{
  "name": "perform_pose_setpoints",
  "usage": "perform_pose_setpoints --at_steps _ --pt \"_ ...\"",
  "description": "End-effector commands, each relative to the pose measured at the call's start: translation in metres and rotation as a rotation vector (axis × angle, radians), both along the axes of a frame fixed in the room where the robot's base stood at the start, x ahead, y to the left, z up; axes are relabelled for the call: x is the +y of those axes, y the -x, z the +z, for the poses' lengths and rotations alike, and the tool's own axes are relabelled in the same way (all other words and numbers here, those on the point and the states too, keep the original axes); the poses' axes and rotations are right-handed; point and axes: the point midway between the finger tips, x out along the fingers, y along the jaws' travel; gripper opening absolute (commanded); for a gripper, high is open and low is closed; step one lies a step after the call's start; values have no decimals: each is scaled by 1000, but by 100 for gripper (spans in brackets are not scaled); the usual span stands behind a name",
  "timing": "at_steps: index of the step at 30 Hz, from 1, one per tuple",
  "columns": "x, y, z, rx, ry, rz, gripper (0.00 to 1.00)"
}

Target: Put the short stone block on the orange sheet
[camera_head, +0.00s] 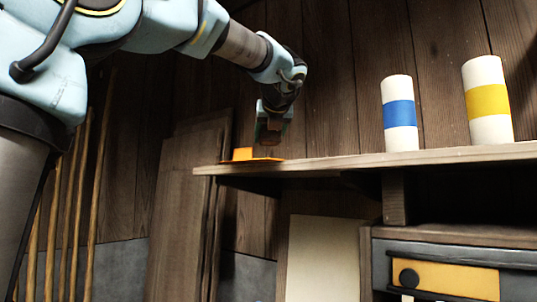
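The orange sheet (268,159) lies flat at the left end of the wooden shelf. A small raised orange piece (242,154) stands at its left side; I cannot tell whether it is part of the sheet. My gripper (270,138) points down just above the sheet. Its fingers are dark and small in the view, and I cannot tell whether they are open or hold something. I cannot make out a short stone block for sure.
A white cylinder with a blue band (399,113) and a taller one with a yellow band (488,100) stand upright on the shelf (340,163) to the right. Free shelf lies between the sheet and the blue-banded cylinder. A plank wall is close behind; a yellow-fronted drawer (450,279) is below.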

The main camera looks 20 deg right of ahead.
Motion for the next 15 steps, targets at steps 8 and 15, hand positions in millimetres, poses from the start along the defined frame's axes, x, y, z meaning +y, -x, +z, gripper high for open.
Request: perform_pose_setpoints --at_steps 8,15 --pt "0 0 -31 -1 -2 0 0" --pt "0 0 -46 -2 3 1 0"
